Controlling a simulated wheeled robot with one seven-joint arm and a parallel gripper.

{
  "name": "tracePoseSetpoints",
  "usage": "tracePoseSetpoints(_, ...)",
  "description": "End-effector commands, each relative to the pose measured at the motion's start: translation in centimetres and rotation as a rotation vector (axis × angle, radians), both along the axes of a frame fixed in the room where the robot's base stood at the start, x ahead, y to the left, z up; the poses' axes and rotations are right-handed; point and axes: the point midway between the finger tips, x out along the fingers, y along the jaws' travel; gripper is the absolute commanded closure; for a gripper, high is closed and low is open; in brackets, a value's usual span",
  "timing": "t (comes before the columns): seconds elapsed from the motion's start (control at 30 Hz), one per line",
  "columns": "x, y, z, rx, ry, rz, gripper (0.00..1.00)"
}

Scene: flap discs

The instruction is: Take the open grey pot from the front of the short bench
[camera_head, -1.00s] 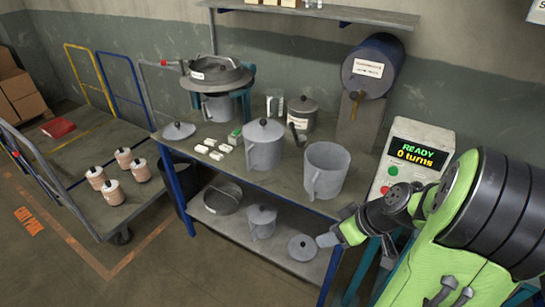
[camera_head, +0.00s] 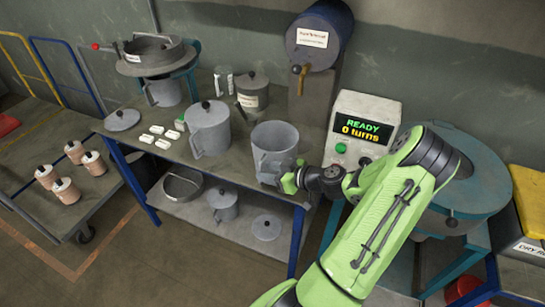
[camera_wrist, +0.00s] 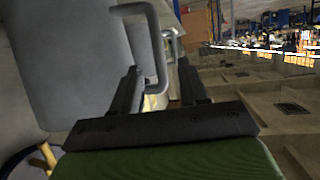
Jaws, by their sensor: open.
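The open grey pot (camera_head: 274,142) stands upright at the front right of the bench top, with no lid and its handle toward the front. My gripper (camera_head: 283,180) is at the pot's front side, by the handle. In the wrist view my gripper (camera_wrist: 158,85) is open, with its two dark fingers pointing at the pot's looped handle (camera_wrist: 158,45). The handle appears between or just beyond the fingertips; I cannot tell whether they touch. The grey pot wall (camera_wrist: 70,60) fills the left of the wrist view.
A lidded grey pot (camera_head: 208,130) stands close left of the open pot. A control box reading READY, 0 turns (camera_head: 360,130) stands to the right. A drum on a stand (camera_head: 318,40) is behind. The lower shelf holds a pan (camera_head: 183,185), a small pot (camera_head: 222,203) and a lid (camera_head: 267,227).

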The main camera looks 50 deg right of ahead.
Motion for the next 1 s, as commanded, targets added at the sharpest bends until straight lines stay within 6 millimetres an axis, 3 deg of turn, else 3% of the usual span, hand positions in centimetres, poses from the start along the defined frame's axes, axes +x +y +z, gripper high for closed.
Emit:
tracePoseSetpoints(0.3,4.7,0.9,-1.7,0.0,-0.001,0.003,0.56)
tracePoseSetpoints(0.57,5.2,0.8,-2.0,0.0,0.001,0.0,0.56)
tracePoseSetpoints(0.87,5.2,0.9,-2.0,0.0,0.001,0.0,1.0)
tracePoseSetpoints(1.0,5.2,0.9,-1.9,-0.002,-0.002,0.001,1.0)
